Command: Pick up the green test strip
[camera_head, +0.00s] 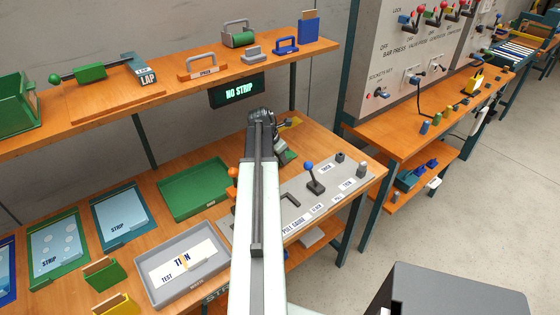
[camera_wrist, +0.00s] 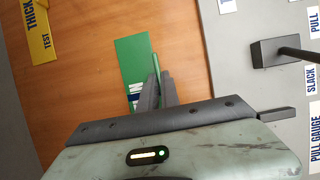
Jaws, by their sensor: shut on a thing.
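The green test strip (camera_wrist: 132,62) shows in the wrist view as a flat green piece with a pale printed label near its lower end. A thin upright green edge stands at its right side, between the fingertips. My gripper (camera_wrist: 157,88) is shut on the green strip. Fingers and wrist body hide its lower part. In the head view, a bit of green (camera_head: 289,156) shows beside my gripper (camera_head: 281,150) over the wooden bench; my arm hides much of that area.
A yellow THICK TEST piece (camera_wrist: 37,30) lies left on the wood. The grey pull gauge plate (camera_head: 325,190) with a blue-knobbed lever (camera_head: 309,168) is at the right. A green tray (camera_head: 194,188), a grey TEST tray (camera_head: 222,243) and a NO STRIP display (camera_head: 238,91) are nearby.

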